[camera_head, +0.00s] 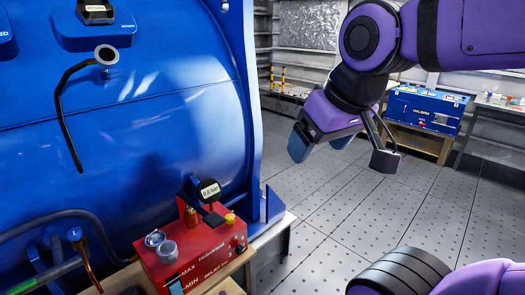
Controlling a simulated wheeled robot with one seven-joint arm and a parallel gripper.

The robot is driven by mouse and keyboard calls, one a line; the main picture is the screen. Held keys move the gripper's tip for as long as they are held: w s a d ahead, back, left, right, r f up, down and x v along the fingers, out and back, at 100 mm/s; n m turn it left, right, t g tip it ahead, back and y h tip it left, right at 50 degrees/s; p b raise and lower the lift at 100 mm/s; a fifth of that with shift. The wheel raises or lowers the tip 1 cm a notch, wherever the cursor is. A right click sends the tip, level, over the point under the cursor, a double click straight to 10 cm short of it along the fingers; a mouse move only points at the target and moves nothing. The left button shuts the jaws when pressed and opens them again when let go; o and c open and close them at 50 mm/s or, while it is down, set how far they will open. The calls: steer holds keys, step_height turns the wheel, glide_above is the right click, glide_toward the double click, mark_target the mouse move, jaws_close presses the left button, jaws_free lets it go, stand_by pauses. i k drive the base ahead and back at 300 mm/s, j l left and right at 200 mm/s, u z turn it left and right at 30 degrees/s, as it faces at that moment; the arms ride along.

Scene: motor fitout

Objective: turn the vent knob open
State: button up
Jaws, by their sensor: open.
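A red pump box (200,258) stands at the bottom centre on a wooden stand, in front of a large blue motor housing. On its top are a silver cap (155,238), a grey round knob (167,250) and a small yellow knob (230,219). No vent label is readable, so I cannot tell which one is the vent knob. A gauge (209,190) on the box reads 0.0 bar. My gripper (320,149) hangs open and empty at upper centre right, above and to the right of the box, well apart from it.
The blue motor housing (150,130) fills the left side. A black lever (66,110) hangs on it, and hoses (60,222) lie at lower left. A blue case (425,108) stands on a wooden bench at the back right. The grey floor between is clear.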

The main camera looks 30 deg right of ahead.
mark_target(73, 234)
steer(key=i+j+u, duration=0.15)
steer(key=j+u, duration=0.2)
steer(key=i+j+u, duration=0.45)
steer(key=j+u, duration=0.2)
